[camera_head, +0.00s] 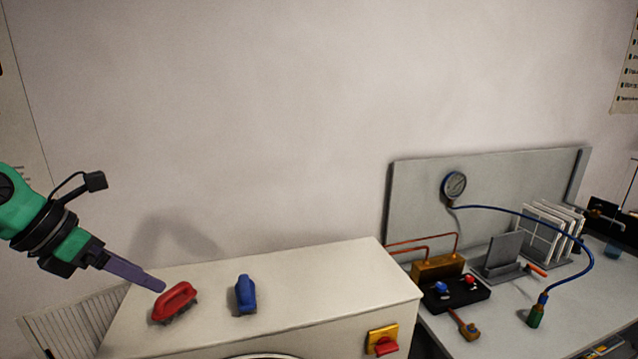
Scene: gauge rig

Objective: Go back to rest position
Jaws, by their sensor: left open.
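My left gripper (135,272) comes in from the left, its purple fingers pointing down and right. It is open and empty, as far as the view shows, with its fingertips just above and left of a red brush (174,302). The red brush lies on top of the white cabinet (300,268). I cannot tell from this angle whether the fingertips touch it. A blue brush-like object (246,294) stands to the right of the red brush on the same top. My right gripper is not in the view.
A bench (480,335) on the right holds a pressure gauge (454,186) on a grey panel (415,190), a blue hose (590,255), a brass block (437,268) and a black box (458,295) with knobs. A red-and-yellow switch (383,341) is on the cabinet front. The cabinet top's right half is clear.

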